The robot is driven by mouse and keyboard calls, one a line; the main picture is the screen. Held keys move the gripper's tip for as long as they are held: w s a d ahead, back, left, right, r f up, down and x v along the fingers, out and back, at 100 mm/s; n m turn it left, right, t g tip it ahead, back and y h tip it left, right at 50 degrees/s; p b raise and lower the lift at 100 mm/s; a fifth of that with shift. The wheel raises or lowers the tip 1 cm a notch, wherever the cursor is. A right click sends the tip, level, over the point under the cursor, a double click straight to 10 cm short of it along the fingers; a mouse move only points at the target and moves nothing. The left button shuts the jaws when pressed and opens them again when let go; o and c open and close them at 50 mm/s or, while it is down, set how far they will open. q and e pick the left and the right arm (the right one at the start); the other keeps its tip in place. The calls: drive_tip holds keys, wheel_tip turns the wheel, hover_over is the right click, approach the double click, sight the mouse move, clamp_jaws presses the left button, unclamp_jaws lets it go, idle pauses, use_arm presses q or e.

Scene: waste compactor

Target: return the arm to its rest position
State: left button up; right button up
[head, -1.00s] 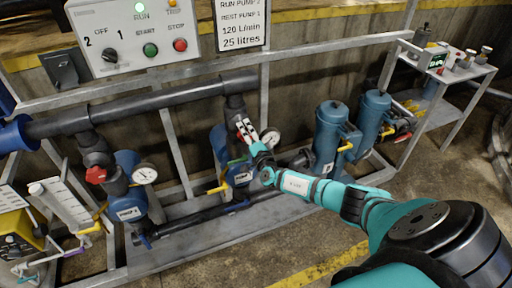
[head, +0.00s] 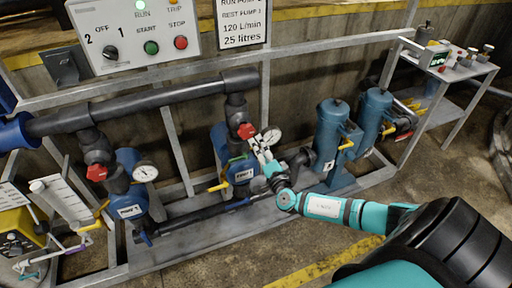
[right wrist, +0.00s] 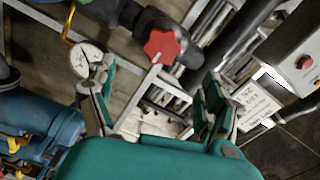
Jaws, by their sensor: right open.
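My right arm comes in from the lower right of the head view, teal and black. Its right gripper (head: 262,154) is just below and right of the red valve handle (head: 246,131) on the right-hand pump's pipe. In the right wrist view the two fingers stand wide apart and nothing is between them; the gripper (right wrist: 157,88) is open, and the red handle (right wrist: 161,45) shows beyond the fingertips, apart from them. My left gripper is not in view.
A pressure gauge (head: 273,135) sits close beside the gripper. A metal frame rail (head: 330,45) runs behind. Open floor (head: 430,175) lies to the right.

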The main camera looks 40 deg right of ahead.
drive_tip(key=shift+f, duration=0.15)
drive_tip(key=s+f+m+g+b, duration=0.1)
drive_tip(key=s+f+m+g, duration=0.2)
drive_tip(key=s+f+m, duration=0.45)
drive_tip(key=s+f+m+g+b, duration=0.1)
drive_tip(key=s+f+m+g, duration=0.25)
drive_tip(key=f+m, duration=0.75)
drive_tip(key=s+f+m+g, duration=0.3)
drive_tip(key=s+f+m, duration=0.35)
drive_tip(key=f, duration=0.55)
drive_tip(key=s+a+f+m+g+y, duration=0.1)
drive_tip(key=s+a+f+m+g, duration=0.1)
drive_tip(key=s+a+f+m, duration=0.3)
drive_tip(key=s+a+f+m+g+y+b, duration=0.1)
drive_tip(key=s+a+f+m, duration=0.5)
drive_tip(key=s+m, duration=0.7)
drive_tip(key=s+a+f+m+g+y+b, duration=0.1)
drive_tip(key=s+a+f+m+g, duration=0.3)
drive_tip(key=s+m, duration=0.5)
drive_tip(key=s+a+f+y, duration=0.1)
drive_tip(key=s+a+f, duration=0.1)
drive_tip(key=s, duration=0.3)
drive_tip(key=shift+s+a+f, duration=0.2)
drive_tip(key=shift+a+f, duration=0.05)
drive_tip(key=shift+f, duration=0.05)
